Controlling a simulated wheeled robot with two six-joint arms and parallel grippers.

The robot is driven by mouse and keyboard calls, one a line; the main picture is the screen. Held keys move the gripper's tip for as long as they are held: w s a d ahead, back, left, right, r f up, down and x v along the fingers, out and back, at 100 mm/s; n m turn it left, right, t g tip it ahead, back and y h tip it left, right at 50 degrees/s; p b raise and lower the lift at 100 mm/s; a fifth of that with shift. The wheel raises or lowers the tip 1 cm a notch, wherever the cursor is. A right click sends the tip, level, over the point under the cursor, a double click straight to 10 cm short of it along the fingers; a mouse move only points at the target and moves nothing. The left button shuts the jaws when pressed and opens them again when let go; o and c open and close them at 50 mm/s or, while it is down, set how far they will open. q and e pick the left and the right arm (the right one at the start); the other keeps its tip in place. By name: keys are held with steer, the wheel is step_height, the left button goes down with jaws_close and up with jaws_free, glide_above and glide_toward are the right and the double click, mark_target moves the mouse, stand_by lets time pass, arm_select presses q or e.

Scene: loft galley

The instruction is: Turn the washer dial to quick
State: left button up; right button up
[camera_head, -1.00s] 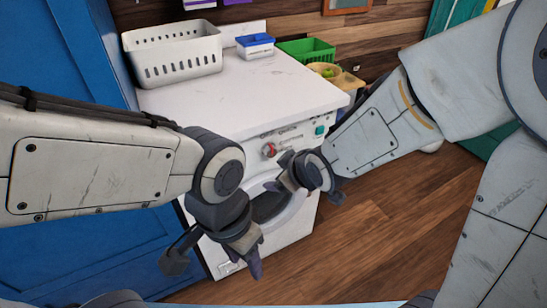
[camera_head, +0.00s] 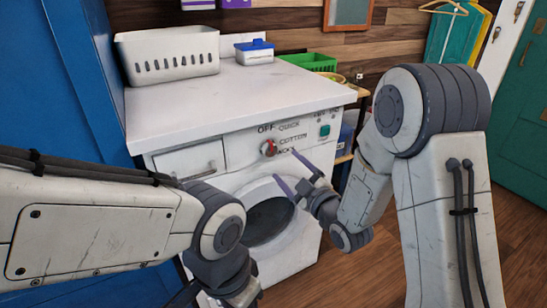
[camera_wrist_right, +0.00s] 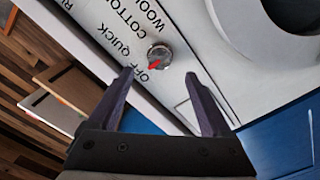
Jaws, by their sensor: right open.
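The washer (camera_head: 180,105) is white. Its round dial (camera_head: 269,148) with a red mark sits on the front panel beside the words OFF, QUICK, COTTON and WOOL. In the right wrist view the dial (camera_wrist_right: 159,53) is silver-grey, and its red pointer appears turned toward OFF. My right gripper (camera_head: 298,172) is open and empty, just right of and below the dial in the head view. In the right wrist view its fingertips (camera_wrist_right: 159,74) are spread either side of the dial's line, apart from it. My left gripper (camera_head: 215,290) is low at the picture's bottom edge, its fingers mostly cut off.
A white basket (camera_head: 168,55) and a blue-lidded box (camera_head: 254,52) stand on the washer top. A green crate (camera_head: 310,62) is behind. The round door (camera_head: 268,222) is below the dial. A drawer (camera_head: 190,160) is left of it. Open floor lies right.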

mark_target(272, 152)
steer(key=x, duration=0.8)
steer(key=shift+w+a, duration=0.15)
steer(key=shift+w, duration=0.05)
jaws_close()
